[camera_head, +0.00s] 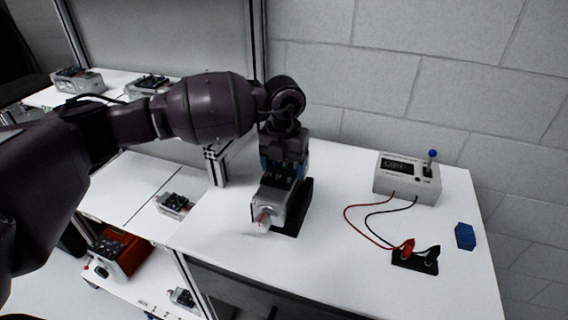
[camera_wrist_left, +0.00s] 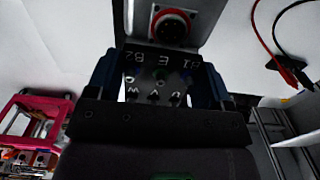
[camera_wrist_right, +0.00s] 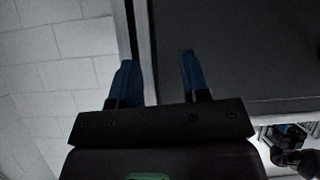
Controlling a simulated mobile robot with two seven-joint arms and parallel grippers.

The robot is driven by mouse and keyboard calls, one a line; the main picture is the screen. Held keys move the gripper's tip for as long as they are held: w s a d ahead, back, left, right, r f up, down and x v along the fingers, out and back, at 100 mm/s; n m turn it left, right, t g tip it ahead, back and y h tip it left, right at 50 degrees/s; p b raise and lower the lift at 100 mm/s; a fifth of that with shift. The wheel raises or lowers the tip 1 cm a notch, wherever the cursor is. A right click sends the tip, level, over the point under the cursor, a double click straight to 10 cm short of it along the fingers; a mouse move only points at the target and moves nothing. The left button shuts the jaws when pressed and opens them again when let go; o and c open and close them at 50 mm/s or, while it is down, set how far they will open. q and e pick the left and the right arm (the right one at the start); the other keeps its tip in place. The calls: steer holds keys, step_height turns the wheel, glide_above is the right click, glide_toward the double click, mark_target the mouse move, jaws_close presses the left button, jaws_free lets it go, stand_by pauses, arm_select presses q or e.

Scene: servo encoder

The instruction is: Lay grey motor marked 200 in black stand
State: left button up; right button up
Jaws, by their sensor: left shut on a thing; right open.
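In the head view a grey motor (camera_head: 268,203) with a dark terminal top is held by my left gripper (camera_head: 284,170), which points down over the table. The black stand (camera_head: 303,205) is right beside and partly behind the motor; I cannot tell if the motor rests in it. In the left wrist view, the motor's terminal face (camera_wrist_left: 160,75) with letters sits between the blue fingers, and a red round connector (camera_wrist_left: 172,27) shows above. The marking 200 cannot be read. My right gripper (camera_wrist_right: 160,80) is open and empty, seen only in the right wrist view.
A white power box (camera_head: 407,177) with a blue-tipped switch stands at the right. Red and black leads run to a black terminal block (camera_head: 415,260). A blue block (camera_head: 465,236) lies near the right edge. Other motors (camera_head: 174,205) sit on shelves at the left.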

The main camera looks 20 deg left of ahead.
arm_select(q)
steer(key=shift+f, duration=0.2)
steer(key=o, duration=1.3)
steer(key=shift+c, duration=0.2)
steer(key=shift+s+f, duration=0.1)
steer(key=shift+f, duration=0.05)
step_height(320, 180, up, 11)
steer(key=shift+r, duration=0.1)
